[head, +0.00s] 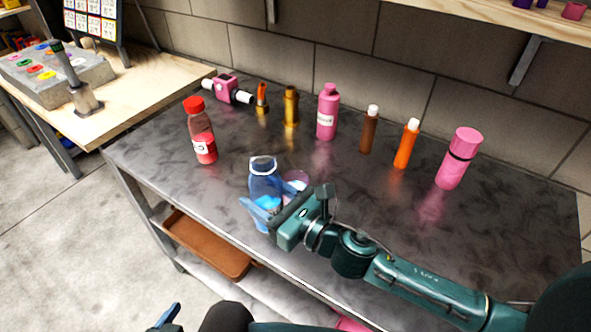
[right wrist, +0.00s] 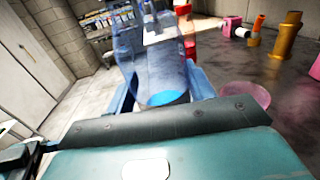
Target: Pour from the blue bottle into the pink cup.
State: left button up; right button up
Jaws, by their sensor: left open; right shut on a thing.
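The clear blue bottle (head: 264,178) is close to upright near the front edge of the metal table, with blue liquid low inside. My right gripper (head: 264,207) is shut on the bottle's lower part. The bottle also stands between the fingers in the right wrist view (right wrist: 158,68). I cannot tell whether its base touches the table. The pink cup (head: 297,177) is just right of the bottle, partly hidden by my right gripper; it also shows in the right wrist view (right wrist: 246,96). My left gripper (head: 168,318) is open and empty at the bottom edge, below the table, mostly out of frame.
A red-capped bottle (head: 202,135) stands to the left on the metal table (head: 370,195). Along the back are a pink bottle (head: 327,115), brown bottle (head: 369,130), orange bottle (head: 406,146) and pink flask (head: 458,160). The table's middle right is clear.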

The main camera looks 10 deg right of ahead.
dwell(0.5)
notch_tip(320, 180, down, 5)
jog(key=b, duration=0.4)
jog(key=shift+r, duration=0.1)
